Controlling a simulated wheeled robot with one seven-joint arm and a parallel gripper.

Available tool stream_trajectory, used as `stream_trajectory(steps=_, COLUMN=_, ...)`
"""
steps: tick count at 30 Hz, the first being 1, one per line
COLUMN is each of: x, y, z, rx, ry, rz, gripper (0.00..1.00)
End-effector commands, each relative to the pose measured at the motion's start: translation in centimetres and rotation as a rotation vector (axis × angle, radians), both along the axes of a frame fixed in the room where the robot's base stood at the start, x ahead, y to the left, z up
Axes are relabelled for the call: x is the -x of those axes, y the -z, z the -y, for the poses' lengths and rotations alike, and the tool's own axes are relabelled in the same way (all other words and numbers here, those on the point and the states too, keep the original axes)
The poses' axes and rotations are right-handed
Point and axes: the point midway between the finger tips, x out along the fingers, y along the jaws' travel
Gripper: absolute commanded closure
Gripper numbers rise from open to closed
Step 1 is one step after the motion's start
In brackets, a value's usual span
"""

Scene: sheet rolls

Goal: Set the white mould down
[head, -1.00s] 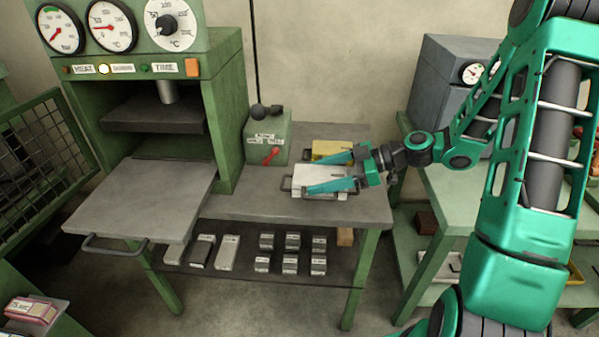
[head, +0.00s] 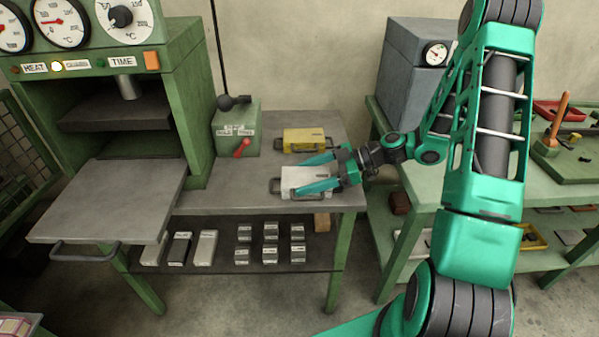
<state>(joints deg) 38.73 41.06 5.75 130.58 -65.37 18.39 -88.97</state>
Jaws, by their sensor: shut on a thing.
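The white mould (head: 292,178) is a flat, pale block with a dark handle at its left side. It is level, at the right part of the grey bench top (head: 225,202), close to the front edge. My gripper (head: 303,175) reaches in from the right and is shut on the white mould, one teal finger along its far side and one along its near side. Whether the mould touches the bench top or hangs just above it I cannot tell. The fingers hide part of its edges.
A yellow mould (head: 304,139) lies just behind the white one. A green box with a red lever (head: 237,130) stands to the left. The press (head: 100,100) has its grey plate (head: 110,205) out in front. Bench top between plate and white mould is clear.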

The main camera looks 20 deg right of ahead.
Motion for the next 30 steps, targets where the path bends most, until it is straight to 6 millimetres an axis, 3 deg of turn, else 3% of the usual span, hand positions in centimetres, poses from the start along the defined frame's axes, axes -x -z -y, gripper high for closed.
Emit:
stream_trajectory(steps=9, x=0.0, y=0.0, z=-0.1, rx=-0.004, ry=-0.001, rz=0.004, gripper=0.92)
stream_trajectory(steps=10, x=0.0, y=0.1, z=0.0, rx=0.0, ry=0.0, rz=0.0, gripper=0.23)
stream_trajectory(steps=12, x=0.0, y=0.1, z=0.0, rx=0.0, ry=0.0, rz=0.0, gripper=0.11)
stream_trajectory(steps=23, x=0.0, y=-0.2, z=0.1, rx=0.0, ry=0.001, rz=0.001, gripper=0.11)
stream_trajectory(steps=30, x=1.0, y=-1.5, z=3.4, rx=0.002, ry=0.005, rz=0.002, gripper=0.11)
